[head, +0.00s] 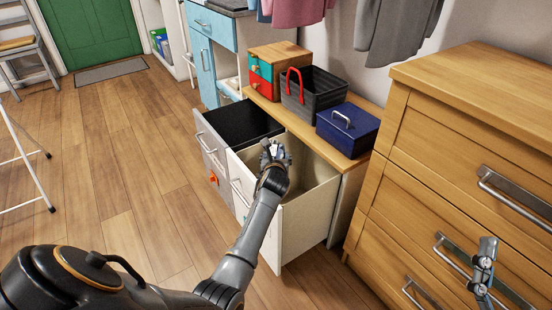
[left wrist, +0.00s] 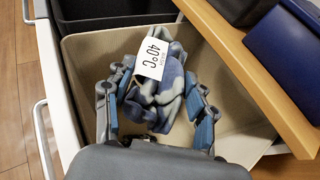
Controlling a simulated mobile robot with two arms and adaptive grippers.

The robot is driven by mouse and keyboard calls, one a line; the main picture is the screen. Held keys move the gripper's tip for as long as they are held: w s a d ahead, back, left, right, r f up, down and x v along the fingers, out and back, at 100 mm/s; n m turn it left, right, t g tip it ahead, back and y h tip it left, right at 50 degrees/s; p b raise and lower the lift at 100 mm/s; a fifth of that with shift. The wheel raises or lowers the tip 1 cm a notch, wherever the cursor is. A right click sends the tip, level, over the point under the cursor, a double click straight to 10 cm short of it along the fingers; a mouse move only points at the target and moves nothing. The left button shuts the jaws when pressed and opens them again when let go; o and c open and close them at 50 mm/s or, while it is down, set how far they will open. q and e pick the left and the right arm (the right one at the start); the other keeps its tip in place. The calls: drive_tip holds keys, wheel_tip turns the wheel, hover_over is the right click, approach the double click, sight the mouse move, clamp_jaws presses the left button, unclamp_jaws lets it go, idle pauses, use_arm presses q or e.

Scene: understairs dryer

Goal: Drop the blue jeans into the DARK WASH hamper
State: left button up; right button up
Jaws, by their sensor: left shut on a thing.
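My left gripper (head: 273,155) is over the cream bin in the pulled-out drawer unit. It is shut on a bundled cloth, mottled blue and pale grey, with a white "40°C" tag; the cloth (left wrist: 172,88) shows best in the left wrist view, between the fingers (left wrist: 158,100). I cannot tell from its shape whether it is the blue jeans. The cream bin (left wrist: 90,50) lies below and around the cloth. A black bin (head: 238,128) is beside it on the far side. No DARK WASH label is readable. My right gripper (head: 484,262) is at lower right, beside the wooden drawers.
A wooden top behind the bins holds a black basket (head: 318,95) with a red handle, a blue box (head: 347,130) and a small chest (head: 277,67). A wooden drawer unit (head: 470,125) stands close at right. The floor (head: 110,180) at left is mostly clear.

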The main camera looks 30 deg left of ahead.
idle(0.3)
use_arm(q)
drive_tip(key=o, duration=1.4)
drive_tip(key=v, duration=1.2)
